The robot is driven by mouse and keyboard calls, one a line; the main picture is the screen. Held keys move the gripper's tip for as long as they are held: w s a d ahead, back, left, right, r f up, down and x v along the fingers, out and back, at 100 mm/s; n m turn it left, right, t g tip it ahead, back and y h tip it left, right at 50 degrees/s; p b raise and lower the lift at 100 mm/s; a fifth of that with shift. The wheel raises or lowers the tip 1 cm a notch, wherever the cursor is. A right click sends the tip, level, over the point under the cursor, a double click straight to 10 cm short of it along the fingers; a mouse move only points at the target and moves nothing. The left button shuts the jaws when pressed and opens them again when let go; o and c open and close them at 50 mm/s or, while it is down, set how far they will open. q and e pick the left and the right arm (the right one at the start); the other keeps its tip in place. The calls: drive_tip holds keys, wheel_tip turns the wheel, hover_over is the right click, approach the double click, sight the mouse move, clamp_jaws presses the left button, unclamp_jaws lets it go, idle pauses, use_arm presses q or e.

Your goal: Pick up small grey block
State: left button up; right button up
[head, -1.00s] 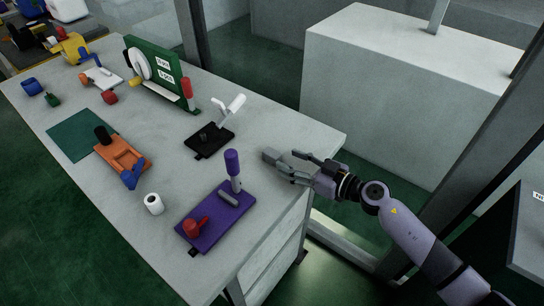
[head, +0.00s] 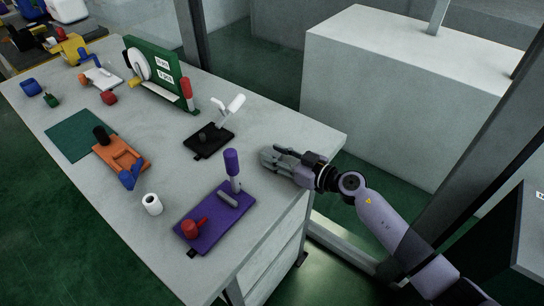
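The small grey block (head: 266,157) lies on the light grey workbench (head: 285,130) near its right edge. It is partly hidden by my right gripper. My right gripper (head: 277,157) reaches in from the right, low over the bench, with its fingers apart on either side of the block. I cannot tell whether the fingers touch it. My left gripper is out of view.
A purple fixture (head: 215,220) with a purple-handled clamp and a red part stands in front of the block. A black fixture (head: 207,143) with a white handle is to its left. A white roll (head: 152,204), an orange fixture (head: 120,155) and a green board (head: 152,65) stand farther left.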

sight(277, 155)
drive_tip(key=c, duration=0.7)
drive_tip(key=shift+r, duration=0.1)
drive_tip(key=shift+c, duration=0.2)
wheel_tip(277, 155, up, 20)
drive_tip(key=p, duration=1.2)
drive_tip(key=shift+p, duration=0.3)
